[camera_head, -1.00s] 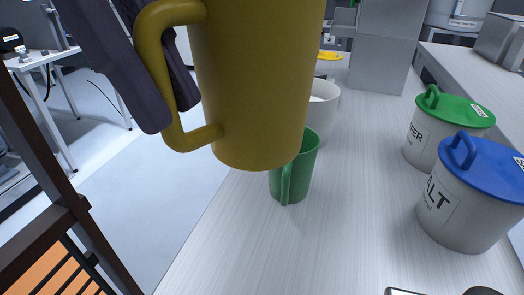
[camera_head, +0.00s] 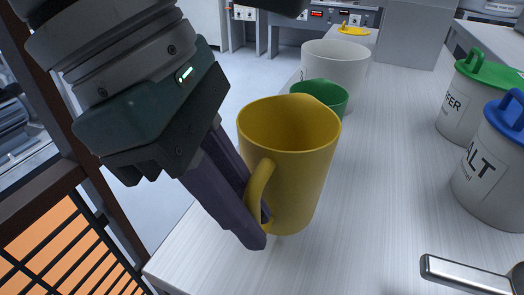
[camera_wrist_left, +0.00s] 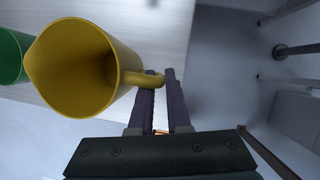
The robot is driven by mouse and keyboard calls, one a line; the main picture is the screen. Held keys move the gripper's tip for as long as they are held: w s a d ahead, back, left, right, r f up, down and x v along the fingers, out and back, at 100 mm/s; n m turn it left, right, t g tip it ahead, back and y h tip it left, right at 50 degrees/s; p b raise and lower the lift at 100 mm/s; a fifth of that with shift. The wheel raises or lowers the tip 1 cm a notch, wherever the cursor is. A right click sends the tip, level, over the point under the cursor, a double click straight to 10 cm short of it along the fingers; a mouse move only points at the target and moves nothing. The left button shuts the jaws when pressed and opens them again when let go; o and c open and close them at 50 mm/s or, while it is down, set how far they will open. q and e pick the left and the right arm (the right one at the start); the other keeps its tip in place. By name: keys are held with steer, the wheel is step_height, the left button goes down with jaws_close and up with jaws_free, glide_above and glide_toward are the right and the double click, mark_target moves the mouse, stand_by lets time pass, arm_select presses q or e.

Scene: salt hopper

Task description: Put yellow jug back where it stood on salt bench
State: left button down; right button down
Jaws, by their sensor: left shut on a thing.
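The yellow jug (camera_head: 303,165) is upright at the near left part of the pale salt bench (camera_head: 380,200). My left gripper (camera_head: 256,228) is shut on its handle, coming from the upper left. In the left wrist view the jug (camera_wrist_left: 85,65) shows its open, empty-looking mouth, and the fingers (camera_wrist_left: 160,95) sit on both sides of the handle. I cannot tell whether the jug's base touches the bench. A green jug (camera_head: 322,95) stands just behind it, partly hidden. My right gripper is not in view.
A white jug (camera_head: 340,68) stands behind the green one. A green-lidded canister (camera_head: 468,105) and a blue-lidded salt canister (camera_head: 490,170) stand at the right. A metal-handled tool (camera_head: 460,272) lies at the near right. The bench between is clear.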

arm_select(q)
steer(key=shift+f+b, duration=0.35)
steer(key=shift+f, duration=2.4)
steer(key=c, duration=0.9)
jaws_free()
steer(key=shift+r, duration=0.15)
